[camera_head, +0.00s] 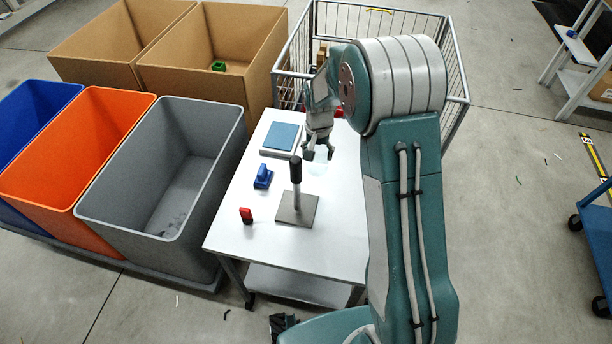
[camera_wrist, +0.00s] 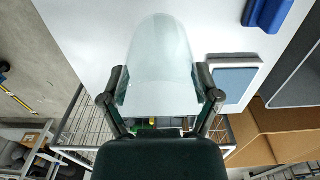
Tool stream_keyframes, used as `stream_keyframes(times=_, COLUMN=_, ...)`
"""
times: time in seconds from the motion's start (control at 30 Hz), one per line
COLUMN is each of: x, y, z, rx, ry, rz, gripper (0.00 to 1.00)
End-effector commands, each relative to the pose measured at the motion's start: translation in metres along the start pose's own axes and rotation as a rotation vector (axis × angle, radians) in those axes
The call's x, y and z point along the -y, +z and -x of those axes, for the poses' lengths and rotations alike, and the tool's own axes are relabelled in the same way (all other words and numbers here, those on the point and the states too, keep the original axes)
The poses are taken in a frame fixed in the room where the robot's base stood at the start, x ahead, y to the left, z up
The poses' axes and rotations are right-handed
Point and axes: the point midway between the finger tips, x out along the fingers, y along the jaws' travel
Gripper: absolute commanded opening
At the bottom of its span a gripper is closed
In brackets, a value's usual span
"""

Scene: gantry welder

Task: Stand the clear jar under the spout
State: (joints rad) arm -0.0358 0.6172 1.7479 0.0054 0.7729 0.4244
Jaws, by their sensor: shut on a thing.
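A clear jar (camera_wrist: 160,62) fills the middle of the wrist view, held between the two fingers of my gripper (camera_wrist: 161,90). In the head view my gripper (camera_head: 319,153) points down over the white table, with the jar (camera_head: 319,167) showing faintly below it. A black-topped post (camera_head: 296,172) stands on a square grey metal base (camera_head: 298,213), just left of and nearer than the jar. I cannot tell whether this post carries the spout. Whether the jar touches the table is not clear.
The white table (camera_head: 262,238) also holds a blue-topped pad (camera_head: 282,136), a blue object (camera_head: 263,178) and a small red object (camera_head: 246,215). Grey (camera_head: 160,150) and orange (camera_head: 80,150) bins stand left, cardboard boxes (camera_head: 200,75) and a wire cage (camera_head: 385,12) behind.

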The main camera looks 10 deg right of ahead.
Motion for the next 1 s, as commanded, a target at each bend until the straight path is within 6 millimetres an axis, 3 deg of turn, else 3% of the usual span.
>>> stream_keyframes(times=0.2, x=0.0, y=0.002, z=-0.043, rx=0.005, ry=0.004, rz=0.0, gripper=0.31)
stream_keyframes(times=0.6, x=0.002, y=0.002, z=-0.088, rx=0.004, ry=0.006, rz=0.0, gripper=0.31)
stream_keyframes(times=0.93, x=0.001, y=0.002, z=-0.092, rx=0.001, ry=0.004, rz=0.0, gripper=0.31)
stream_keyframes(times=0.97, x=0.002, y=0.002, z=-0.092, rx=0.001, ry=0.004, rz=0.0, gripper=0.89)
stream_keyframes(times=1.0, x=0.002, y=0.002, z=-0.092, rx=0.001, ry=0.004, rz=0.0, gripper=1.0)
